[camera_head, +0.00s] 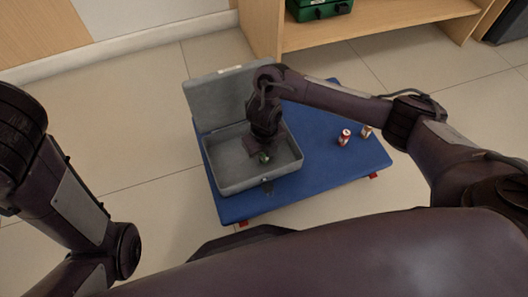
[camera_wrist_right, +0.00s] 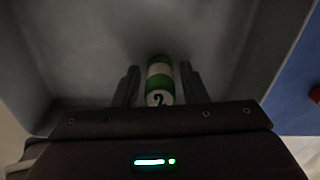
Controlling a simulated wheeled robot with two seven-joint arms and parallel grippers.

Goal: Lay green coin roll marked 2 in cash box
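The grey cash box (camera_head: 225,182) stands on a blue mat with its lid raised at the back. My right gripper (camera_head: 264,153) reaches down inside the box, near its middle. The green and white coin roll marked 2 (camera_wrist_right: 159,80) lies between the fingers of my right gripper (camera_wrist_right: 160,84) in the right wrist view, with a narrow gap on each side. Whether the roll touches the box floor is hard to tell. The left gripper is out of view.
A red and white roll (camera_head: 344,138) and a tan and white roll (camera_head: 367,131) stand on the blue mat (camera_head: 330,165) right of the box. A green case (camera_head: 320,9) sits on a wooden shelf (camera_head: 385,27) behind. The box floor around the gripper looks clear.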

